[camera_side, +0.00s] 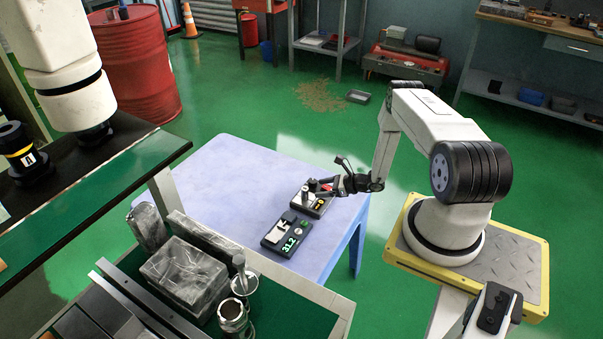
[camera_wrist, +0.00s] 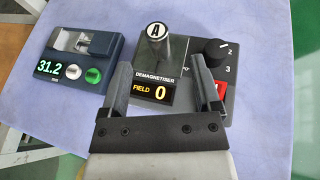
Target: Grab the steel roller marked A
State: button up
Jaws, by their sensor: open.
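The steel roller marked A (camera_wrist: 165,54) stands upright on the dark demagnetiser (camera_wrist: 218,75), whose display reads FIELD 0. In the side view the roller (camera_side: 305,197) is a small grey post on the demagnetiser (camera_side: 320,211) on the lavender table. My gripper (camera_wrist: 161,68) is open and empty in the wrist view, one finger on each side of the roller's line, with the roller ahead of it. In the side view my gripper (camera_side: 326,186) is just right of the roller, close above the demagnetiser. I cannot tell whether the fingers touch the roller.
A dark gauge box (camera_wrist: 78,58) reading 31.2 stands to the left of the demagnetiser, with a green and a white button. A black knob (camera_wrist: 217,51) and a red switch (camera_wrist: 221,91) are on the demagnetiser's right. The lavender table (camera_side: 230,165) is bare at its far left.

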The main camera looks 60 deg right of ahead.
aim_at(305, 191)
jog(key=shift+x, duration=0.85)
jog(key=shift+x, duration=2.6)
jog(key=shift+a, duration=0.1)
grip_shut()
